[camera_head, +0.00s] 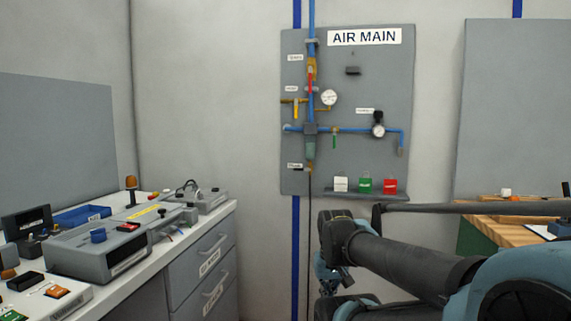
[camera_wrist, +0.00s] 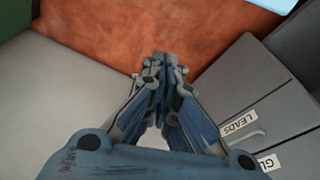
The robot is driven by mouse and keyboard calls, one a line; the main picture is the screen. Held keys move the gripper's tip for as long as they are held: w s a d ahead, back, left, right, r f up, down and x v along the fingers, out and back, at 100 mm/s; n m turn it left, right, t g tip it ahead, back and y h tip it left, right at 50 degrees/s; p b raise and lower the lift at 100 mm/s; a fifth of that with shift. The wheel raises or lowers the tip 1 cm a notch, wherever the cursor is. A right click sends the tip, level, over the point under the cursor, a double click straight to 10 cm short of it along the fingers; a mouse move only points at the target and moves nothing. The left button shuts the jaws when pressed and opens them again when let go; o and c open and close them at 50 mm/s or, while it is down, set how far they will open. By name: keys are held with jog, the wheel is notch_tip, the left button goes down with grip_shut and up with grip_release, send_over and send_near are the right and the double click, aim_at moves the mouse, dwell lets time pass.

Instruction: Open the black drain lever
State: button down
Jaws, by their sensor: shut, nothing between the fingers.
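The grey AIR MAIN panel (camera_head: 345,75) is on the wall in the head view and carries blue pipes and several small valves. A green-grey filter bowl (camera_head: 310,150) hangs low on the left pipe, with a small brass-coloured fitting (camera_head: 309,169) under it beside a white label. A thin dark line runs down from there. The black drain lever is too small to make out for certain. My gripper (camera_wrist: 157,62) is shut and empty in the wrist view, pointing down over the reddish-brown floor. It is away from the panel, which does not show in that view.
A counter with grey drawers (camera_head: 208,258) and a grey device (camera_head: 100,250) stands on the left. Small white, green and red boxes (camera_head: 364,186) sit on the panel's bottom ledge. A wooden-topped bench (camera_head: 500,208) is at right, partly behind my arm. The wall left of the panel is clear.

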jog(key=shift+w+a, duration=0.1)
jog(key=shift+w, duration=0.1)
jog(key=w+d+r+m+t+h, duration=0.2)
jog(key=w+r+m+t+h, duration=0.15)
jog(key=w+r, duration=2)
jog(key=w+a+r+t, duration=0.2)
jog(key=w+r, duration=0.6)
jog(key=w, duration=0.4)
jog(key=w+a+r+t, duration=0.3)
jog(key=w+r, duration=0.5)
jog(key=w, duration=0.4)
jog(key=shift+a+r, duration=0.15)
jog(key=shift+r, duration=0.15)
